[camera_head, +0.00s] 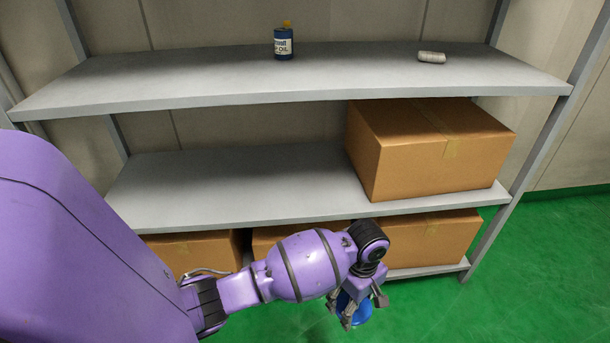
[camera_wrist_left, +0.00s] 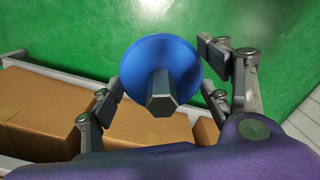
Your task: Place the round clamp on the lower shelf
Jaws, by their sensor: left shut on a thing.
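The round clamp is a blue disc with a dark hexagonal post, seen from above in the left wrist view (camera_wrist_left: 140,58). In the head view only part of its blue body (camera_head: 362,314) shows below my left gripper (camera_head: 356,304). My left gripper is shut on the clamp, with a finger on either side of the disc in the left wrist view (camera_wrist_left: 162,76). It holds the clamp over the green floor in front of the rack. The lower shelf (camera_head: 230,190), below the top board, is bare on its left and middle. My right gripper is not in view.
A large cardboard box (camera_head: 430,150) stands on the right of the lower shelf. More boxes (camera_head: 440,240) stand on the bottom board (camera_head: 430,270). The top shelf (camera_head: 200,80) carries a blue oil can (camera_head: 283,44) and a small grey cylinder (camera_head: 431,57).

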